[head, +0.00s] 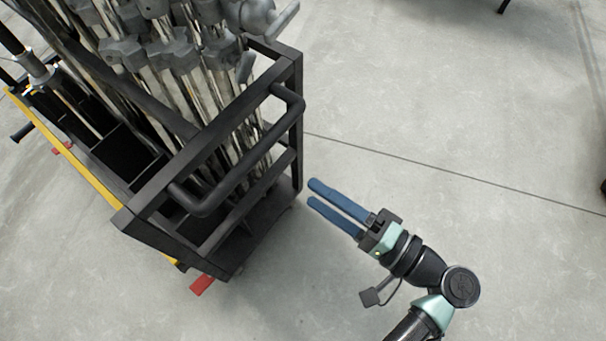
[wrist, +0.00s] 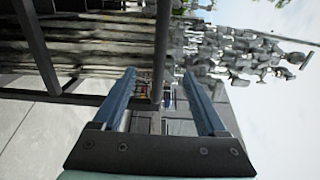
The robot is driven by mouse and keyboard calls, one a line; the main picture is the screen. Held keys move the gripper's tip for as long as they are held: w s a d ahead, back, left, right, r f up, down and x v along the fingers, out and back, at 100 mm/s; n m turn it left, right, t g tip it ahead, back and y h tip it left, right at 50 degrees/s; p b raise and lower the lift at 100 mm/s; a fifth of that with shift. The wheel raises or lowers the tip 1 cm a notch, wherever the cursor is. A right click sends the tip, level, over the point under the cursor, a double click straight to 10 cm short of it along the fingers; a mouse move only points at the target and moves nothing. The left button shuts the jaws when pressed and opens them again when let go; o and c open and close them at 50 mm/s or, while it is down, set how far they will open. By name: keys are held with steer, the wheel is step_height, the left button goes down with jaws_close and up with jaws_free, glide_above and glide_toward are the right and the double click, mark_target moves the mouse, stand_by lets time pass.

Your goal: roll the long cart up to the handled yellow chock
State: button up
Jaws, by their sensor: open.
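The long cart (head: 163,236) is black with a yellow side strip and fills the left of the head view. A black tubular push handle (head: 252,157) runs across its near end. My gripper (head: 313,192) is open and empty, just right of the cart's near end and apart from the handle in the head view. In the wrist view, a dark upright bar (wrist: 161,50) of the cart stands beyond and between my two blue fingers. I cannot make out the handled yellow chock in either view.
Many metal stands (head: 165,65) are packed upright in the cart. Red pieces (head: 202,285) show by its lower edge near the floor. The grey concrete floor (head: 440,100) is clear to the right, crossed by a thin dark seam.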

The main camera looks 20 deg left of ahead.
mark_target(262, 157)
steer(key=x, duration=1.4)
steer(key=shift+r, duration=0.1)
jaws_close()
steer(key=shift+w+a, duration=0.1)
stand_by(0.6)
